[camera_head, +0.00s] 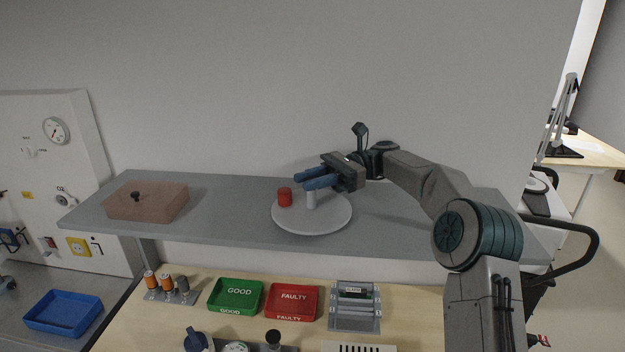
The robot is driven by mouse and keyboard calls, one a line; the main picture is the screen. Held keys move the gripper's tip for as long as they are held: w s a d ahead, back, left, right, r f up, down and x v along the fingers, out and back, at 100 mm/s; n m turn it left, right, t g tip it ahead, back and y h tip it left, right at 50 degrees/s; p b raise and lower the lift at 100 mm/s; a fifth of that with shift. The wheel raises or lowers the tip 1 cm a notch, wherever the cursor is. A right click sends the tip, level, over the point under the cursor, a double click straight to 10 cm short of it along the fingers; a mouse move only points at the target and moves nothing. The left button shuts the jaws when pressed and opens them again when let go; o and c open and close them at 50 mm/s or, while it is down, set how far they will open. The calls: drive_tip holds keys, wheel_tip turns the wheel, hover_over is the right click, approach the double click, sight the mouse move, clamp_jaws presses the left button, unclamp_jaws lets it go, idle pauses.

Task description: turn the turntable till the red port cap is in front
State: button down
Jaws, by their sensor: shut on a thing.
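The round pale turntable (325,222) sits on the grey shelf, right of its middle. The red port cap (285,197) stands on the turntable's left part, a little behind its middle line and away from the front edge. A white upright post (311,201) stands on the turntable to the right of the cap. My gripper (307,181) reaches in from the right with its blue fingers at the post's top, shut on the post. The fingers hide the post's upper end. They pass behind and above the cap, apart from it as far as I can see.
A translucent pinkish box (147,201) with a dark knob is on the shelf's left. Below are a green GOOD tray (235,296), a red FAULTY tray (292,302) and a grey fixture (355,306). The shelf (230,218) is clear between box and turntable.

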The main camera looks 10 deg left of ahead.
drive_tip(key=c, duration=1.3)
unclamp_jaws()
wheel_tip(320, 180, up, 4)
drive_tip(key=shift+b, duration=0.4)
drive_tip(key=s+d+r, duration=0.1)
drive_tip(key=d+r, duration=0.6)
drive_tip(key=d, duration=0.4)
drive_tip(key=shift+d, duration=0.3)
